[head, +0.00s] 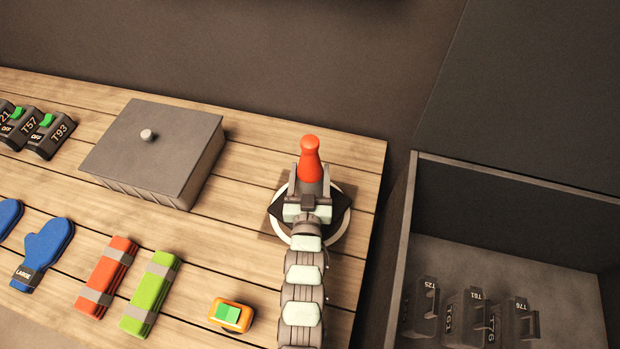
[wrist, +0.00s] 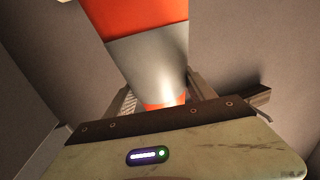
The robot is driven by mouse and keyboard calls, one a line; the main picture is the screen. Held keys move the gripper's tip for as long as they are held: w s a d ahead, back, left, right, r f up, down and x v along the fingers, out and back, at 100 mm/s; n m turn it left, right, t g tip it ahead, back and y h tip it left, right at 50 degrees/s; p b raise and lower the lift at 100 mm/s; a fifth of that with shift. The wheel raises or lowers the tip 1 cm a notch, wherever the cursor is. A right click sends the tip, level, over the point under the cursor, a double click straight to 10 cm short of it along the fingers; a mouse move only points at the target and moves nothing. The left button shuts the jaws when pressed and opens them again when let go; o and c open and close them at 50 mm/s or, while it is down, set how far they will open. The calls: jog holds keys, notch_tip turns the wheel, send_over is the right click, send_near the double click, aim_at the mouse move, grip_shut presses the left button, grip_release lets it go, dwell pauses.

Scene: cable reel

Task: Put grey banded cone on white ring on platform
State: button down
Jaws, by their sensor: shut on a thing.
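The grey banded cone (head: 310,160) is orange-red with a grey band and a dark, square-cornered base (head: 341,206). It looks upright over the white ring (head: 280,233). My gripper (head: 311,179) is shut on the cone around its grey band, which also shows close up in the wrist view (wrist: 150,65). The ring lies on a brown platform (head: 265,222) near the right end of the wooden table. My arm and the cone's base hide much of the ring and platform. I cannot tell whether the base touches the ring.
A grey lidded box (head: 150,150) stands left of the platform. A grey bin (head: 408,230) stands right of the table.

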notch_tip(320, 180, down, 2)
jog(key=shift+f, duration=0.15)
jog(key=shift+c, duration=1.6)
grip_release()
